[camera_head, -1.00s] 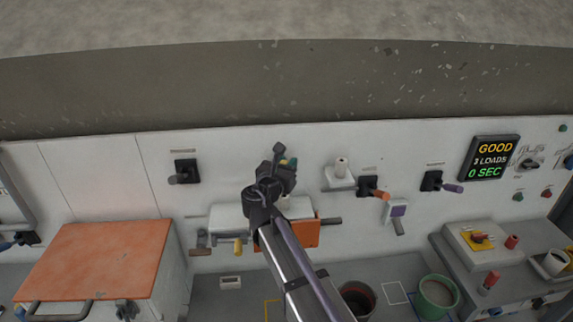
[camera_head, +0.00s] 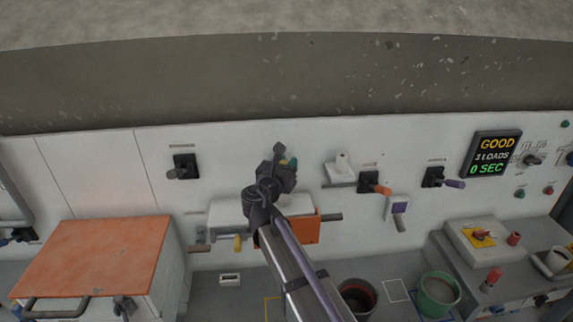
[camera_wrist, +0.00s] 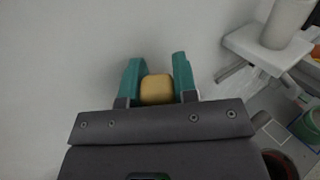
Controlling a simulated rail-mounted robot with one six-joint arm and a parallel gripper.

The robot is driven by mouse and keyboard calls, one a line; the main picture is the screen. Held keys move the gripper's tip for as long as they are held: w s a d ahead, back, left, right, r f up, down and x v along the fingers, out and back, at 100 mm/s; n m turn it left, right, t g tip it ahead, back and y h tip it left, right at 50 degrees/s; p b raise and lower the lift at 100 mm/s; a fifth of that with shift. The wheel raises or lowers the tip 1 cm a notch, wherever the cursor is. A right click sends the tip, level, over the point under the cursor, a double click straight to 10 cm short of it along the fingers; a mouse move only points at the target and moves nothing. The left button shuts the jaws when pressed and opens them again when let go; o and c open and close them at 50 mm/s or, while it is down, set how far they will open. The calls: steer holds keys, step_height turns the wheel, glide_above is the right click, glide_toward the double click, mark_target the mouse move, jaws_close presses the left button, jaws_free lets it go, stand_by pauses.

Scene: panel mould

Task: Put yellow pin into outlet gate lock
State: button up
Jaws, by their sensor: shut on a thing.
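My gripper (camera_head: 287,163) is raised in front of the white wall panel, above the white box (camera_head: 232,212). In the wrist view its teal fingers (camera_wrist: 158,85) are shut on a yellow block-shaped end (camera_wrist: 157,90), which I take to be the yellow pin. Its far part is hidden. Below my gripper, an orange plate (camera_head: 304,232) with a dark lever (camera_head: 331,217) sits beside the white box, partly behind my arm. A yellow peg (camera_head: 238,243) shows under that box. I cannot tell which fitting is the outlet gate lock.
A white bracket with a roll (camera_head: 341,167) juts from the wall to the right, near black-mounted levers with orange (camera_head: 381,190) and purple (camera_head: 455,184) handles. An orange-topped cabinet (camera_head: 95,255) stands left. A dark bucket (camera_head: 357,297) and a green bucket (camera_head: 438,292) stand below.

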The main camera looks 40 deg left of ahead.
steer(key=shift+f+b, duration=1.95)
steer(key=shift+f, duration=0.1)
steer(key=o, duration=1)
steer(key=shift+r, duration=0.15)
steer(key=shift+o, duration=0.2)
steer(key=v, duration=1.1)
steer(key=shift+w+d, duration=0.1)
